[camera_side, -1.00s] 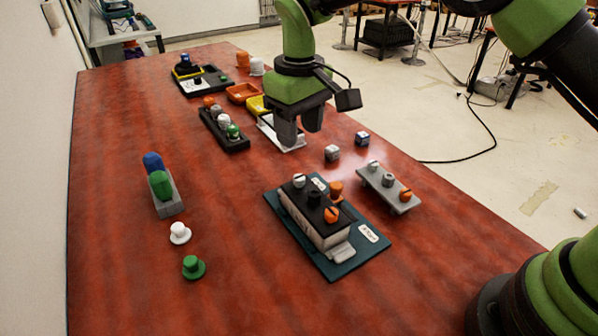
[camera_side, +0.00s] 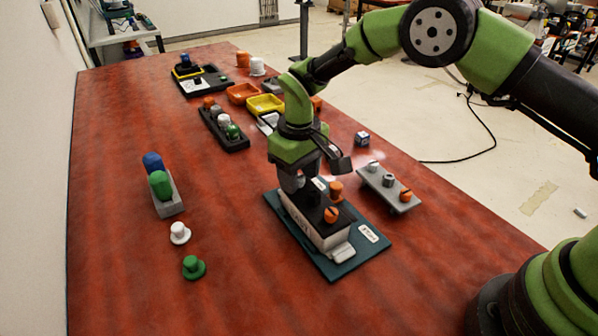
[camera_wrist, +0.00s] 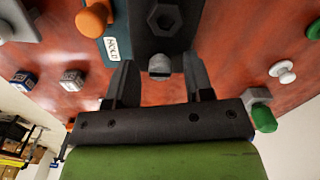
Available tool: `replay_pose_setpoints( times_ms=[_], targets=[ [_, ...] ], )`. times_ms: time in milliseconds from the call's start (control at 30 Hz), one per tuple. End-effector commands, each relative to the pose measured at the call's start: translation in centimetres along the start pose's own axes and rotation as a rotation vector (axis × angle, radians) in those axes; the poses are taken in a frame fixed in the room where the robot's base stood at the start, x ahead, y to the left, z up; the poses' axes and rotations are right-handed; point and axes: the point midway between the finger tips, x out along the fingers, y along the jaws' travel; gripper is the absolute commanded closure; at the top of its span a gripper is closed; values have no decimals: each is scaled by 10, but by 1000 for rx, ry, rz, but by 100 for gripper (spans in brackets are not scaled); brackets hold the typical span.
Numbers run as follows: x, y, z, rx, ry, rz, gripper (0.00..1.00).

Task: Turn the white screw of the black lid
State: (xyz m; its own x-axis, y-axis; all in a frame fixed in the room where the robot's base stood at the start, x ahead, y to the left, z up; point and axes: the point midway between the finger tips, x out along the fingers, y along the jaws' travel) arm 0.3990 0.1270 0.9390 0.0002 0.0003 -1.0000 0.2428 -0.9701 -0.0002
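The black lid (camera_side: 314,207) lies on a pale box on a dark teal plate (camera_side: 350,267). It carries an orange slotted screw (camera_side: 331,214) at its near end. The white screw (camera_wrist: 160,67) sits at the lid's far end and looks pale grey, with a slot, in the wrist view. My gripper (camera_wrist: 159,72) is open, pointing down, with a finger on each side of the white screw and visible gaps. In the side view my gripper (camera_side: 303,184) hides most of that screw. A dark hex nut (camera_wrist: 165,19) shows on the lid.
An orange knob (camera_side: 336,188) stands close beside the lid. A grey holder (camera_side: 374,182) with screws is to the right, and a lettered cube (camera_side: 362,139) behind it. White (camera_side: 180,232) and green (camera_side: 193,267) knobs lie left. The front left table is clear.

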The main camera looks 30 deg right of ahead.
Motion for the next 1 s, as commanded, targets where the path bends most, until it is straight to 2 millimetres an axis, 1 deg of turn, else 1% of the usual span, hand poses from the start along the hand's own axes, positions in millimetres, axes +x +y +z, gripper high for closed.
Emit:
replay_pose_setpoints(
  times_ms=[33, 67, 100, 200, 467, 633, 767, 1000],
  targets=[
    [0, 0, 0, 0, 0, 0, 63],
    [0, 0, 0, 0, 0, 0, 70],
    [0, 0, 0, 0, 0, 0, 80],
    [0, 0, 0, 0, 0, 0, 100],
    [0, 0, 0, 17, 0, 0, 100],
    [0, 0, 0, 77, 0, 0, 100],
    [0, 0, 0, 159, 0, 0, 100],
    [0, 0, 0, 373, 0, 0, 100]
  ],
)
